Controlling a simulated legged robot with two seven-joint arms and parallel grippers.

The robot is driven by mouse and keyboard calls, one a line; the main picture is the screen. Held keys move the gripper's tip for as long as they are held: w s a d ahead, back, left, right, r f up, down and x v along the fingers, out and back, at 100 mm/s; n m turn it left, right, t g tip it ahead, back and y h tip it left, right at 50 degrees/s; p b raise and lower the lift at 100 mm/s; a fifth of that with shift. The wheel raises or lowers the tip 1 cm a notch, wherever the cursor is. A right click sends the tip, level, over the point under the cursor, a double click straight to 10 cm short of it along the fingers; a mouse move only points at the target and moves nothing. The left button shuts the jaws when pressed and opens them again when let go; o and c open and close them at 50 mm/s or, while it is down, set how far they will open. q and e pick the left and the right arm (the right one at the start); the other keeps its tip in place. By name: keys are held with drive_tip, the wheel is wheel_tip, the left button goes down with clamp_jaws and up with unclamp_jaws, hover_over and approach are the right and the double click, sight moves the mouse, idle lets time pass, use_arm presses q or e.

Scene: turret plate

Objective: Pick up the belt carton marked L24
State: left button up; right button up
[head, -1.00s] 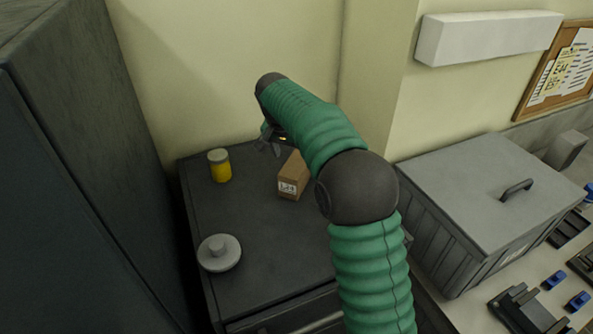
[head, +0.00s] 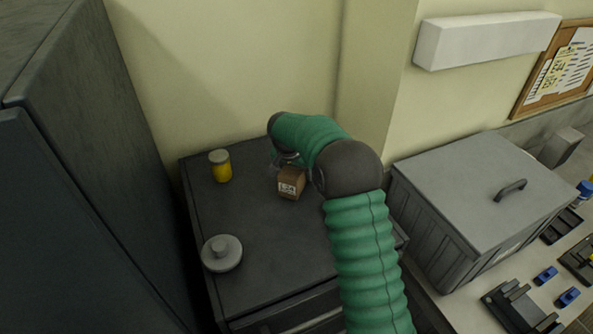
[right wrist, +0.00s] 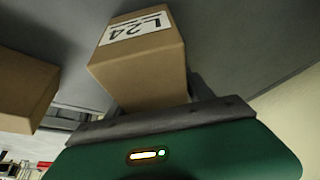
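The brown carton marked L24 (head: 290,185) sits on the dark cabinet top, its white label facing the head camera. It fills the middle of the right wrist view (right wrist: 140,70), close against my right gripper's dark front bar. My right gripper (head: 287,160) is at the far side of the carton, partly hidden by the carton and my green arm. My left gripper is not in view.
A second brown carton (right wrist: 25,88) shows at the left of the right wrist view. A yellow jar with a grey lid (head: 220,166) and a round grey knobbed piece (head: 222,253) stand on the cabinet top (head: 260,275). A grey lidded bin (head: 480,195) stands right of the cabinet.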

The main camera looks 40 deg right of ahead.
drive_tip(key=shift+d, duration=0.15)
clamp_jaws()
drive_tip(key=shift+r, duration=0.1)
